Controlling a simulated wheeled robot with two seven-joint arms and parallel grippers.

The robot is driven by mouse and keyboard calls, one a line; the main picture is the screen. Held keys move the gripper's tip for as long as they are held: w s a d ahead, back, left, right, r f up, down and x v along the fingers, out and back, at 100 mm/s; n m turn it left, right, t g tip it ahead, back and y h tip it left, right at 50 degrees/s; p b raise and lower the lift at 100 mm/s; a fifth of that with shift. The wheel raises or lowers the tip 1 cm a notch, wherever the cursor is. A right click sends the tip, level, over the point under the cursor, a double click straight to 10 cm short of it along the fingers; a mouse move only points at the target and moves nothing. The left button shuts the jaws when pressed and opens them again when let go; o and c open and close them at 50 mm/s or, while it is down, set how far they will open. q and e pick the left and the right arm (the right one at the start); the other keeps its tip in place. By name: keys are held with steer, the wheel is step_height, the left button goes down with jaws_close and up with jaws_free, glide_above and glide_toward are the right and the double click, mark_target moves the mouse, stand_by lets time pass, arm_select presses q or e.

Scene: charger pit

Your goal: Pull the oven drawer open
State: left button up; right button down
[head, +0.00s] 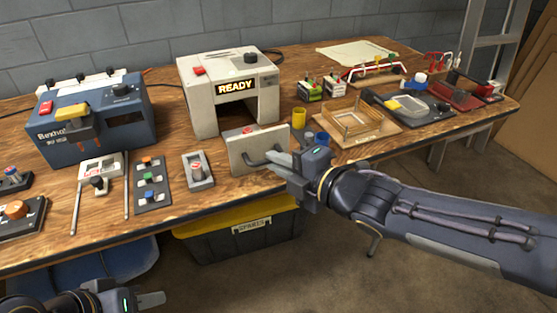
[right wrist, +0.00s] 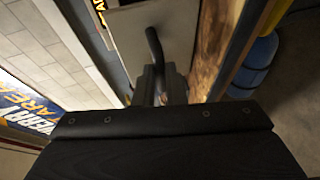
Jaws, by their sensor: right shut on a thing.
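The oven (head: 230,88) is a white arch-shaped housing with a READY display, standing at the middle of the bench. Its drawer front (head: 244,151) is a pale panel with a dark curved handle (head: 260,159), standing forward of the housing near the bench's front edge. My right gripper (head: 279,161) is at the right end of the handle and shut on it. In the right wrist view the handle (right wrist: 154,46) runs down to the fingers against the pale panel (right wrist: 150,22). My left gripper (head: 140,300) is low at the bottom left, away from the bench; its jaw opening is unclear.
A small grey box with a red button (head: 198,170) is left of the drawer. Yellow (head: 299,117) and blue (head: 321,138) cups and a wooden tray (head: 380,131) are to its right. A blue machine (head: 95,120) stands left. A yellow-lidded bin (head: 240,230) is under the bench.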

steer(key=c, duration=1.5)
jaws_free()
steer(key=p+v, duration=0.4)
steer(key=v, duration=0.4)
steer(key=shift+f+p, duration=0.1)
steer(key=shift+p, duration=0.3)
